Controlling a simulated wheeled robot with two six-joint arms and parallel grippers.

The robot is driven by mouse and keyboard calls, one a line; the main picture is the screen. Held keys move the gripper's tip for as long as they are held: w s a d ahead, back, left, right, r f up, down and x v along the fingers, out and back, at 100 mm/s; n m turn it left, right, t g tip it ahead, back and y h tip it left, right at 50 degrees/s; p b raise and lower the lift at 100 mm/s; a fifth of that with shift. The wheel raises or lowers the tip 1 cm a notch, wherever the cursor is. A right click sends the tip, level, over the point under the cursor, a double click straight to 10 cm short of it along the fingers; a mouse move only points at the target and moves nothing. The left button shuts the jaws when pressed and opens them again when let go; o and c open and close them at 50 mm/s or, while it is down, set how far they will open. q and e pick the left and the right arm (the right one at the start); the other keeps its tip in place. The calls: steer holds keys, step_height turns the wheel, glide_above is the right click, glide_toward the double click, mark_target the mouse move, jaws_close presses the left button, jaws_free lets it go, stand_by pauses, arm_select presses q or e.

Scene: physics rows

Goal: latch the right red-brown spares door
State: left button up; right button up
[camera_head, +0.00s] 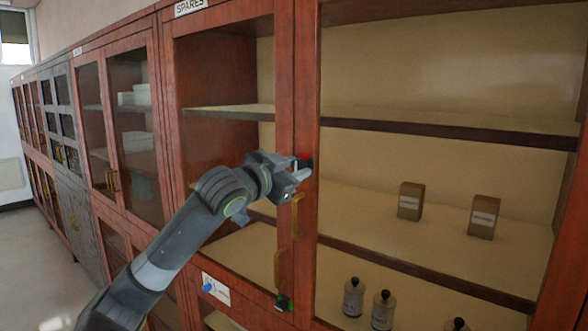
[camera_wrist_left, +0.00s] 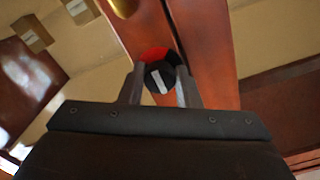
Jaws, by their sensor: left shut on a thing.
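The spares cabinet has red-brown framed doors under a "SPARES" sign (camera_head: 190,7). The right spares door (camera_head: 306,90) appears shut, its stile close beside the left door's stile (camera_head: 284,90). A round black latch knob with a white line and a red part (camera_wrist_left: 160,78) sits on a stile at mid-height. In the head view its red and black edge (camera_head: 306,163) shows past my fingers. My left gripper (camera_head: 297,169) is shut on this knob; in the left wrist view the fingers (camera_wrist_left: 159,88) are on both sides of it. My right gripper is not in view.
Brass handles (camera_head: 296,215) (camera_head: 279,268) are just below the gripper. A black and green fitting (camera_head: 284,302) sits lower. A white plate with a blue knob (camera_head: 208,287) is at lower left. Boxes (camera_head: 411,201) and bottles (camera_head: 353,297) stand on shelves. More cabinets (camera_head: 128,130) run left.

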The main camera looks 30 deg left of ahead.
arm_select(q)
steer(key=o, duration=1)
steer(key=shift+c, duration=0.2)
steer(key=shift+s+a+f+b, duration=0.1)
steer(key=shift+s+b, duration=0.3)
steer(key=shift+s, duration=0.1)
steer(key=s+a+b, duration=0.1)
steer(key=s+b, duration=1.5)
steer(key=b, duration=0.3)
steer(key=shift+s, duration=0.15)
steer(key=shift+a, duration=0.15)
